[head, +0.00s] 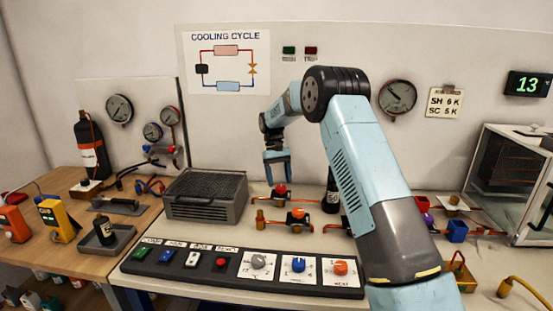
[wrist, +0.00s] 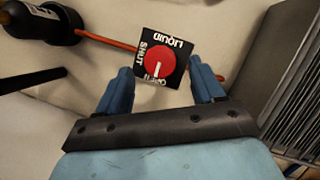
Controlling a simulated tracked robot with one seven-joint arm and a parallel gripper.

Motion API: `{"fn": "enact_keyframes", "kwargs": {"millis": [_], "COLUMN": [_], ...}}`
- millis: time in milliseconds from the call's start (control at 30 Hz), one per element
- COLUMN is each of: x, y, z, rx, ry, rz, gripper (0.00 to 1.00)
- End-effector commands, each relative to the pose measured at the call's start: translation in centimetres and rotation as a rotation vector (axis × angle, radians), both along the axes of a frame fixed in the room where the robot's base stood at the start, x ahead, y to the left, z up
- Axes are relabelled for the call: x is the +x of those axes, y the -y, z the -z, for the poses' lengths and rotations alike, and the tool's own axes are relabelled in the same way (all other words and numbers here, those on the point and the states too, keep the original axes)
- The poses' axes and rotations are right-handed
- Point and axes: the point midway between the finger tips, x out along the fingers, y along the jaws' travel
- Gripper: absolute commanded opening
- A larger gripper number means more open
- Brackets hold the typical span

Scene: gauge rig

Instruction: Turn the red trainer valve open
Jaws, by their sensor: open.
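The red valve knob (head: 280,189) sits on the copper line behind the control panel. In the wrist view the round red knob (wrist: 160,62) is on a black plate (wrist: 177,47) lettered LIQUID, SHUT and what looks like OPEN. Its white mark points to the plate's lower edge, close to the OPEN lettering. My gripper (head: 278,177) points down just above the knob. In the wrist view its blue fingers (wrist: 160,67) are open, one on either side of the knob and plate, with visible gaps and nothing held.
An orange-topped valve (head: 298,213) stands just in front. A grey finned unit (head: 205,195) is to the left, and a dark bottle (head: 331,190) to the right. The control panel (head: 240,268) with buttons and knobs runs along the front. My arm hides part of the right bench.

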Motion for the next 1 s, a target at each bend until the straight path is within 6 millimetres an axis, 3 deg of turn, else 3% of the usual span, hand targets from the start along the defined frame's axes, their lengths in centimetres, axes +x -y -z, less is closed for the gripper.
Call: {"fn": "enact_keyframes", "kwargs": {"millis": [500, 700, 1000], "x": [3.7, 4.2, 4.3], "y": [-1.0, -1.2, -1.2], "z": [-8.8, -10.2, -10.5], "rx": [0.001, 0.000, 0.000], "ry": [0.002, 0.001, -0.001], "rz": [0.000, 0.000, 0.000], "gripper": [0.68, 0.68, 0.68]}}
